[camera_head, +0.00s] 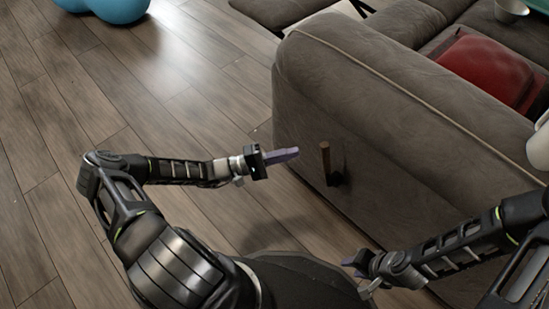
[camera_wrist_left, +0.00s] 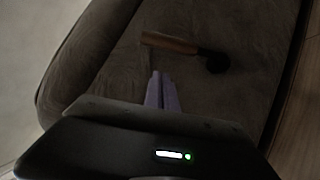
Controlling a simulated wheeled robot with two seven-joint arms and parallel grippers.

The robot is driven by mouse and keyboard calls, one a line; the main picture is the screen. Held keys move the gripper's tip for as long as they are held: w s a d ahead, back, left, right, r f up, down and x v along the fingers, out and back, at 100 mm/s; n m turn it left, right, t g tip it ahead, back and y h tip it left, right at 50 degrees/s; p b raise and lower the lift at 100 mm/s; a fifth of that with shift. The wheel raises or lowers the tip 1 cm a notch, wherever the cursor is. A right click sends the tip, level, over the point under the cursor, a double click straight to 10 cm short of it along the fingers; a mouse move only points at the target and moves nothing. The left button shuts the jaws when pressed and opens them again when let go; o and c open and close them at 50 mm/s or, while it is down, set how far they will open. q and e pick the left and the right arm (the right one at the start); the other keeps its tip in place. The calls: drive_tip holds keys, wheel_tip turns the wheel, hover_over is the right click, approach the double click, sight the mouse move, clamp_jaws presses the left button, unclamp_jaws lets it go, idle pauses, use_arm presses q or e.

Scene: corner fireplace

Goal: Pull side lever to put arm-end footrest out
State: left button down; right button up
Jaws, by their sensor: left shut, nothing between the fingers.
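The side lever, a brown wooden handle (camera_head: 325,162) on a dark pivot (camera_head: 335,179), stands upright on the outer side of the grey sofa arm (camera_head: 380,130). My left gripper (camera_head: 296,152) is shut and empty, a little left of the handle and apart from it. In the left wrist view the purple fingers (camera_wrist_left: 161,88) are together, and the handle (camera_wrist_left: 169,42) with its round dark pivot (camera_wrist_left: 215,62) lies just beyond their tips. My right gripper (camera_head: 350,262) is low beside the sofa's side; its finger gap is too small to judge.
A grey padded piece (camera_head: 280,10) shows beyond the far end of the sofa arm; I cannot tell whether it is a footrest. A red cushion (camera_head: 490,70) lies on the seat. A blue rounded object (camera_head: 110,8) is on the wooden floor, which is clear at left.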

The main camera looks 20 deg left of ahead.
sight(327, 166)
use_arm(q)
drive_tip(key=d+r, duration=0.1)
drive_tip(key=d, duration=0.4)
drive_tip(key=shift+w+d+r+b, duration=0.2)
drive_tip(key=shift+w+d+b, duration=0.15)
drive_tip(key=shift+d+b, duration=0.1)
use_arm(e)
drive_tip(key=shift+w+f, duration=0.15)
drive_tip(key=shift+f, duration=0.55)
use_arm(q)
drive_tip(key=shift+r, duration=0.1)
use_arm(e)
drive_tip(key=shift+r, duration=0.15)
